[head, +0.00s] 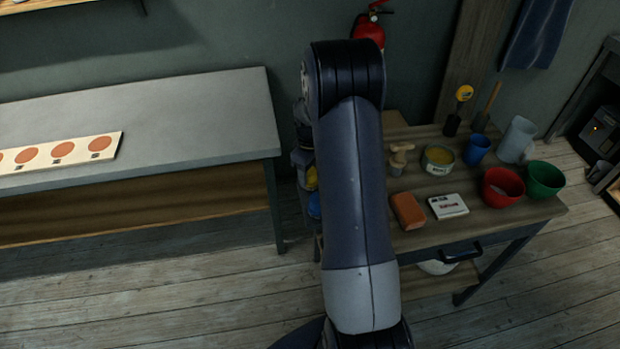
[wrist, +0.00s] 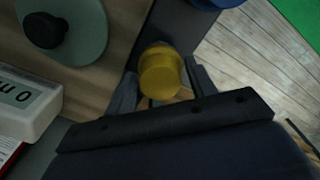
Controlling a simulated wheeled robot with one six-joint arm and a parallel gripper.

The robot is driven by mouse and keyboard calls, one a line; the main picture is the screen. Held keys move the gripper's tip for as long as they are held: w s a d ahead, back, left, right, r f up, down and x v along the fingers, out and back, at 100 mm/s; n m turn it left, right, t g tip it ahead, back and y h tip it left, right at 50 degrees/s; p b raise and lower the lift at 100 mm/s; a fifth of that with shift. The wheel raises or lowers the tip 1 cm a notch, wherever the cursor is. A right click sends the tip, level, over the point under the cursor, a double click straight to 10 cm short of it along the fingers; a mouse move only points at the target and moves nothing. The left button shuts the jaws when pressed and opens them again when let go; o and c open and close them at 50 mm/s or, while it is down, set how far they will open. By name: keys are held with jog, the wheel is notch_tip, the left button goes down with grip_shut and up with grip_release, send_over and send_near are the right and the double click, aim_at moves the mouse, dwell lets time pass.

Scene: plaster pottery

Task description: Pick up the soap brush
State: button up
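My gripper (wrist: 160,72) is in the wrist view, with its two dark fingers apart. A round yellow thing (wrist: 159,70) shows between the fingers, with small gaps at its sides. I cannot tell if it is level with the fingertips or below them. In the head view my arm hides the gripper, and a yellow thing (head: 311,178) shows at the arm's left edge. I cannot tell for sure which thing is the soap brush. A pale wooden piece (head: 400,156), possibly a brush, stands on the wooden table to the right of my arm.
The wooden table (head: 440,240) also bears a red bowl (head: 503,188), a green bowl (head: 545,180), a blue cup (head: 477,150), an orange block (head: 407,211) and a white box (head: 448,206). The wrist view shows a white scale (wrist: 25,103) and a green disc (wrist: 85,40).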

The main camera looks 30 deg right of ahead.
aim_at(310, 170)
jog(key=c, duration=0.8)
notch_tip(310, 170, up, 10)
jog(key=shift+r+b, duration=0.1)
jog(key=shift+b, duration=0.6)
jog(key=o, duration=0.4)
jog(key=shift+c, duration=1.4)
